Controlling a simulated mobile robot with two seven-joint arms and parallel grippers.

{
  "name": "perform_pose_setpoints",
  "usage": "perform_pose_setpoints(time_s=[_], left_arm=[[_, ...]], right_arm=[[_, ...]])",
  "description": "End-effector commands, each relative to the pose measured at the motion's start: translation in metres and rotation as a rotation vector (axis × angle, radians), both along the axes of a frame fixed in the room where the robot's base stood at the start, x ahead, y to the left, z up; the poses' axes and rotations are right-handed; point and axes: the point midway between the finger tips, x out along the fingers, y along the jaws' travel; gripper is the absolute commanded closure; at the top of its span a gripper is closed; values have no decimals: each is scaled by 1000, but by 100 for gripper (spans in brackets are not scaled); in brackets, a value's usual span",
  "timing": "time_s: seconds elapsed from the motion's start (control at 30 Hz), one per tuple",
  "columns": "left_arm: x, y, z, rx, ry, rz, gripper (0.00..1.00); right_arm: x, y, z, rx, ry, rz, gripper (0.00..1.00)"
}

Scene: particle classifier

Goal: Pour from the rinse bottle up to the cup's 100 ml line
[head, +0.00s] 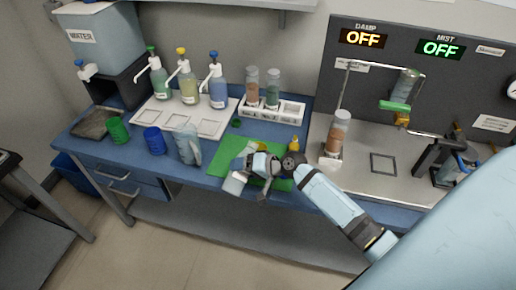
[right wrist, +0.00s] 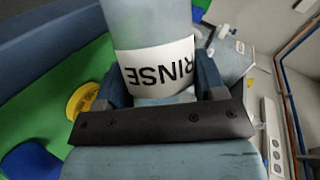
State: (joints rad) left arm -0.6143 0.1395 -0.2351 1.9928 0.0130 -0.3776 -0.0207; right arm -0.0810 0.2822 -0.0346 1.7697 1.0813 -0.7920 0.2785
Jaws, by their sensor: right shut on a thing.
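My right gripper (head: 250,172) is over the green mat at the bench's front, shut on the rinse bottle. In the right wrist view the pale bottle (right wrist: 150,22), with its white RINSE label (right wrist: 155,66), stands between the two dark fingers (right wrist: 165,92). My left gripper is not in view.
Left of the cup stand a blue cup (head: 154,141) and a green cup (head: 117,130). Behind are several pump bottles on a white tray (head: 150,117) and a tube rack (head: 291,110). A small yellow item (head: 295,143) is near the mat (head: 226,160). A sample tube (head: 339,128) stands right.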

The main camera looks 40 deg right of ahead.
Motion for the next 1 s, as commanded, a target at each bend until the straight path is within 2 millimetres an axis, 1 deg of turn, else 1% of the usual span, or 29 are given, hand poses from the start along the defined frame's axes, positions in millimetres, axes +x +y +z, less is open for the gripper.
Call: perform_pose_setpoints(time_s=[1.0], left_arm=[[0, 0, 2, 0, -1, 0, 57]], right_arm=[[0, 1, 8, 75, 35, -2, 72]])
